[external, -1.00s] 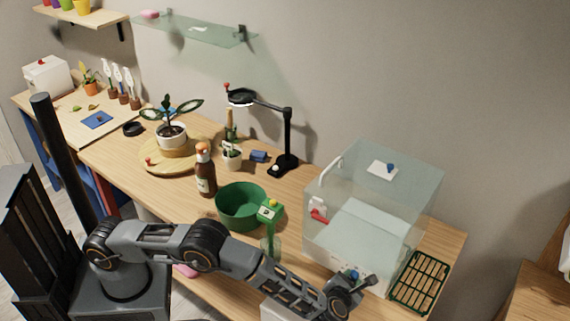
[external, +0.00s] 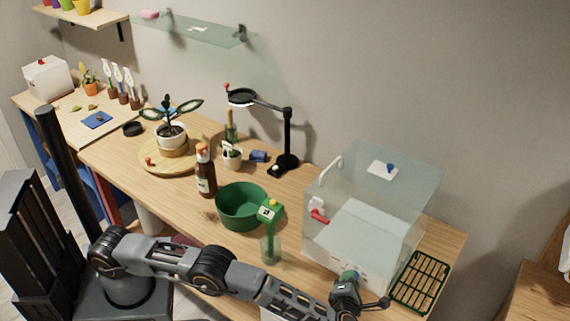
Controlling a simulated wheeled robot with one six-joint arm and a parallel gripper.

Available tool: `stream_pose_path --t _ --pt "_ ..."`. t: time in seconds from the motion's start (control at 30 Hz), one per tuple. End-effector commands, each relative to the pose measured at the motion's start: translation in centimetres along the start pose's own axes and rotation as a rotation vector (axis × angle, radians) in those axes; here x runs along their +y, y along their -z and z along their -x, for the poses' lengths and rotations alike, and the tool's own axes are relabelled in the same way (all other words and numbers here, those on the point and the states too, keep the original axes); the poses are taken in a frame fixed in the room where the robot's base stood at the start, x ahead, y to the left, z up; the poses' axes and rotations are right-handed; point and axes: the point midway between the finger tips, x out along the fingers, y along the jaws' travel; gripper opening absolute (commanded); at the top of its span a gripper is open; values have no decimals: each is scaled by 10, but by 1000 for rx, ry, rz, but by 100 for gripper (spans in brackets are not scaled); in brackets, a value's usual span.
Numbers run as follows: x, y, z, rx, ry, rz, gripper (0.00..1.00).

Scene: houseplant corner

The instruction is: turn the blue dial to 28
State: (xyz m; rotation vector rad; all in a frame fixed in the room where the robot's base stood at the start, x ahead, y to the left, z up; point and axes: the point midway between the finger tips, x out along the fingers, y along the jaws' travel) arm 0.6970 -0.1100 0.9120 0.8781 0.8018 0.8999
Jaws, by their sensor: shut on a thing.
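The clear box (external: 345,215) stands at the right end of the table, with a white strip along its lower front. The number that the dial points to is too small and too hidden to read.
A green rack (external: 422,281) lies right of the box.

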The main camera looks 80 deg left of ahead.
Motion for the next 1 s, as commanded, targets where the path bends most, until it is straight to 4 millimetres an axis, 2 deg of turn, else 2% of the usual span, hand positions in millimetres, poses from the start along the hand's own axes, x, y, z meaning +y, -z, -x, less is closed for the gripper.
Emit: stream_pose_path --t 0.47,0.5,0.7,0.77,1.0 --pt "0 0 0 -2 -5 -14 7" --pt "0 0 0 -2 -5 -14 32" --pt "0 0 0 -1 -5 -13 51" --pt "0 0 0 -1 -5 -13 56" --pt "0 0 1 -1 -5 -12 56"
